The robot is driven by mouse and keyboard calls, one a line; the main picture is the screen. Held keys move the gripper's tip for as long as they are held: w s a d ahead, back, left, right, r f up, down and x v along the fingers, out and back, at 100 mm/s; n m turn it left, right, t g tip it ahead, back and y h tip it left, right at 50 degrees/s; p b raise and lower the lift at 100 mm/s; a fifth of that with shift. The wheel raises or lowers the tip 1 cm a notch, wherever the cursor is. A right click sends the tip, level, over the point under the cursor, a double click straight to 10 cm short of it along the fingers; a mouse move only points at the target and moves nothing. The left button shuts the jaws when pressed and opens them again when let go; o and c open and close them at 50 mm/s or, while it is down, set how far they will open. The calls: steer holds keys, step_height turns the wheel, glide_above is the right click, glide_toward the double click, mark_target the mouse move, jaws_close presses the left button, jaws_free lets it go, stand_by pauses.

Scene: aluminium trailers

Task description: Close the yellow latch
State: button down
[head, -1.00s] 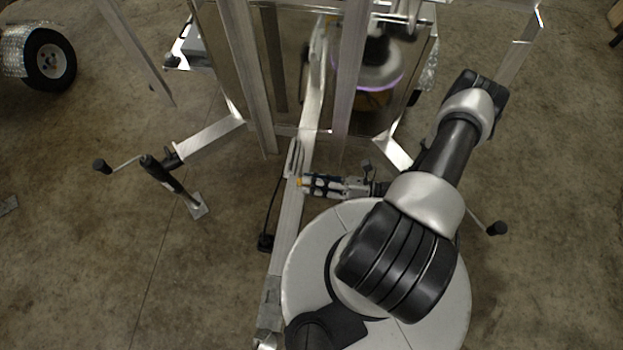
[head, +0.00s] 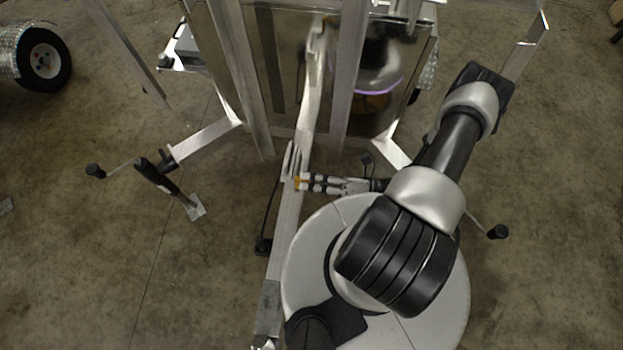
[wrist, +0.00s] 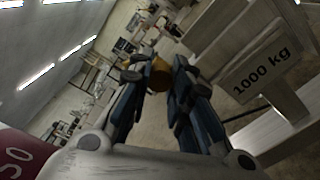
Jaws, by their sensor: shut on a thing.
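The yellow latch (head: 297,183) shows as a small yellow-orange spot on the trailer's long drawbar, at the fingertips of my gripper (head: 304,184). In the wrist view the yellow-orange latch (wrist: 161,74) sits between the two fingers of my gripper (wrist: 160,78), which close in on it from both sides. A dark rounded part (wrist: 132,76) lies beside it to the left. The fingers hide part of the latch, and I cannot tell its exact position.
The aluminium drawbar (head: 287,215) runs front to back beside my base. An upright trailer frame (head: 352,70) stands just behind. A black jack with a crank (head: 165,180) is at the left. A beam labelled 1000 kg (wrist: 262,68) is close on the right. Open floor lies left.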

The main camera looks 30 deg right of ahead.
steer(key=shift+f, duration=0.15)
steer(key=c, duration=1.4)
jaws_free()
steer(key=shift+d, duration=0.1)
steer(key=v, duration=1.2)
